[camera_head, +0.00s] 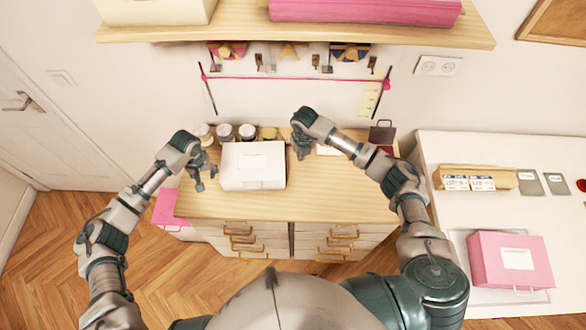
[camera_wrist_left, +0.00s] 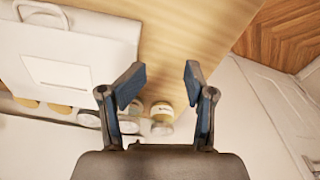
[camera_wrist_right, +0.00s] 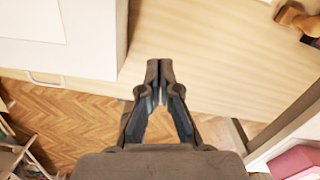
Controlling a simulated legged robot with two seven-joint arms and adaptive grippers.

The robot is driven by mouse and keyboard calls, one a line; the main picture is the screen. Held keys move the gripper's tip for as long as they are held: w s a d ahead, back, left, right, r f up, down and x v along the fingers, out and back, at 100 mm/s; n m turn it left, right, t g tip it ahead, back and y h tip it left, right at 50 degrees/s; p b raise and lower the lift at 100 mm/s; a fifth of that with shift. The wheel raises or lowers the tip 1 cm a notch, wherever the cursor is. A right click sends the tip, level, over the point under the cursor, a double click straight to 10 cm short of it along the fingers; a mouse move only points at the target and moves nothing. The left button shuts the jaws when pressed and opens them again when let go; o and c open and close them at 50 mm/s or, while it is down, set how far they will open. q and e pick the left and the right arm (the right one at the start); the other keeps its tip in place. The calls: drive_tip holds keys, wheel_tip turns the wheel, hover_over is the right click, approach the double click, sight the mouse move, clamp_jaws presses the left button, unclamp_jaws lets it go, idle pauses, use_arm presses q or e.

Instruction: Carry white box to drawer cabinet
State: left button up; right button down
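The white box (camera_head: 253,170), with a pale label on its lid, rests on the wooden top of the drawer cabinet (camera_head: 330,205). It also shows at the upper left in the left wrist view (camera_wrist_left: 98,60) and in the right wrist view (camera_wrist_right: 92,45). My left gripper (camera_head: 206,180) is open and empty, just left of the box and apart from it. My right gripper (camera_head: 299,148) is right of the box, apart from it, with its fingertips together and nothing visible between them. The cabinet's drawers with brass handles appear closed.
Several jars (camera_head: 225,132) stand behind the box. A shelf (camera_head: 300,32) hangs above. A pink box (camera_head: 512,262) stands on the white table (camera_head: 440,160) at right. Another pink item (camera_head: 168,208) is at the cabinet's left. The cabinet top's front right is clear.

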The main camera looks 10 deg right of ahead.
drive_tip(key=c, duration=1.9)
unclamp_jaws()
drive_tip(key=shift+w, duration=0.1)
drive_tip(key=o, duration=0.5)
drive_tip(key=shift+d+f, duration=0.1)
drive_tip(key=shift+c, duration=0.2)
use_arm(q)
drive_tip(key=shift+w+f, duration=0.1)
drive_tip(key=shift+w, duration=0.05)
wheel_tip(320, 180, up, 12)
drive_tip(key=shift+s, duration=0.35)
use_arm(e)
wheel_tip(320, 180, up, 12)
drive_tip(key=shift+s, duration=0.4)
use_arm(q)
drive_tip(key=shift+f, duration=0.1)
